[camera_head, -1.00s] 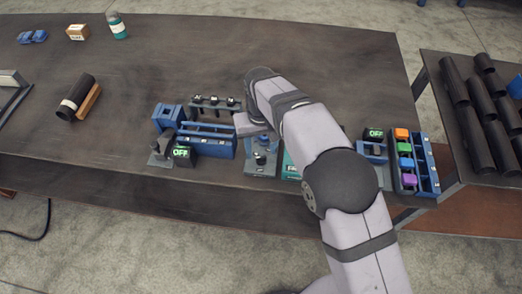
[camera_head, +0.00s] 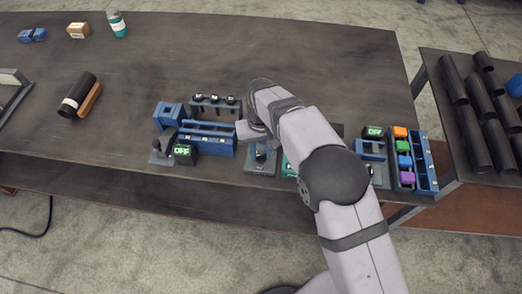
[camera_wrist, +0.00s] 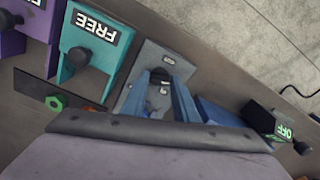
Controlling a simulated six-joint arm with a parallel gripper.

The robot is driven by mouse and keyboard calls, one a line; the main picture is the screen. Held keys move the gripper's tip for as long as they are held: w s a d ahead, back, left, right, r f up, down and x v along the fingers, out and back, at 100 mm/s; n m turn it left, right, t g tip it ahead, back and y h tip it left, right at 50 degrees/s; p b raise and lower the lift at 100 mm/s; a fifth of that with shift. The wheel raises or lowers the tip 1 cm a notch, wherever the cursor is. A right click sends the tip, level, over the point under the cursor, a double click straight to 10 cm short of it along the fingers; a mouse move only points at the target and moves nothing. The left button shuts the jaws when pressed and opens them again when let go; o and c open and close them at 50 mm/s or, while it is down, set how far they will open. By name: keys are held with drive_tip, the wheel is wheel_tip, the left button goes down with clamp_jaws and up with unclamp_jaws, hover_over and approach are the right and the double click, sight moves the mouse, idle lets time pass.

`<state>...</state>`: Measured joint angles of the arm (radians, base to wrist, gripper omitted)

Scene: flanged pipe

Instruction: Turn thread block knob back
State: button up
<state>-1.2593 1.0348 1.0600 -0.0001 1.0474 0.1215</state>
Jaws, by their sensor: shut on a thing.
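The thread block shows in the head view as a grey base plate (camera_head: 260,168) with a dark upright part, at the front edge of the bench and partly covered by my wrist. In the wrist view its grey plate (camera_wrist: 180,60) lies under my gripper. A dark knob (camera_wrist: 160,75) shows between the blue finger parts. My gripper (camera_wrist: 161,86) is shut on the knob from above. My gripper's tip is mostly hidden by the wrist in the head view. The knob's turn angle is not clear.
A teal block marked FREE (camera_wrist: 95,40) stands close beside, with a purple block (camera_wrist: 40,20) past it. On the other side is a box reading OFF (camera_wrist: 270,122). A blue rack (camera_head: 207,140) stands left in the head view. Open bench lies behind.

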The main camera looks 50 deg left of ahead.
sight(261, 154)
drive_tip(key=shift+n, duration=0.4)
drive_tip(key=n+b, duration=0.1)
drive_tip(key=n, duration=0.3)
drive_tip(key=shift+a, duration=0.1)
drive_tip(key=shift+r+n+b, duration=0.1)
drive_tip(key=shift+n+b, duration=0.4)
drive_tip(key=shift+n, duration=2)
drive_tip(key=o, duration=1)
drive_tip(key=shift+o, duration=0.3)
drive_tip(key=shift+r+b, duration=1.15)
drive_tip(key=shift+r, duration=2.5)
